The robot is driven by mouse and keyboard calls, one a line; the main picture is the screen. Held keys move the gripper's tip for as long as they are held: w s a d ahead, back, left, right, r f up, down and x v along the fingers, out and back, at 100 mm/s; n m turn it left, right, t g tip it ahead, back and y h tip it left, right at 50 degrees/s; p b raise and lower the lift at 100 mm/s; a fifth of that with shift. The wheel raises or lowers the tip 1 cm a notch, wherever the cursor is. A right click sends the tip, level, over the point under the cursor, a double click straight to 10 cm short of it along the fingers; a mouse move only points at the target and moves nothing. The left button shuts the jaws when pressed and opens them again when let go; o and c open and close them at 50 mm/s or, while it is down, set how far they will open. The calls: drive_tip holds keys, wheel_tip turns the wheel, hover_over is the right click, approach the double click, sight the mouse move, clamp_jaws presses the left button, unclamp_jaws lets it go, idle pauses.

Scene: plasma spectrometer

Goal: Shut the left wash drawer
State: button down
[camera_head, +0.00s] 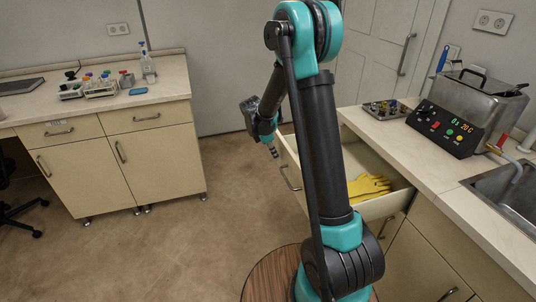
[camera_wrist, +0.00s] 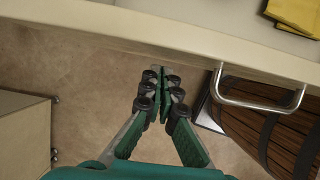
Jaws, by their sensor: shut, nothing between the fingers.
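The wash drawer (camera_head: 293,186) stands pulled open from the right-hand counter, with yellow gloves (camera_head: 369,187) inside. Its front panel crosses the top of the wrist view (camera_wrist: 190,35), and its metal bar handle (camera_wrist: 262,106) is right of my fingers. My gripper (camera_head: 274,150) is shut and empty, just outside the drawer front, left of the handle in the wrist view (camera_wrist: 161,72). My arm hides part of the drawer in the head view.
The right counter holds a metal tray (camera_head: 386,108), a bath with a black control panel (camera_head: 443,129) and a sink (camera_head: 512,190). A left bench (camera_head: 110,105) carries bottles and racks. The floor (camera_head: 190,245) between them is clear.

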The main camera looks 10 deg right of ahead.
drive_tip(key=shift+d, duration=0.35)
drive_tip(key=w+d, duration=0.2)
drive_tip(key=d, duration=0.9)
drive_tip(key=w+d, duration=0.2)
drive_tip(key=d, duration=1)
drive_tip(key=w+d, duration=0.3)
drive_tip(key=d, duration=0.9)
drive_tip(key=shift+d, duration=0.1)
drive_tip(key=shift+r, duration=0.1)
drive_tip(key=shift+w, duration=0.1)
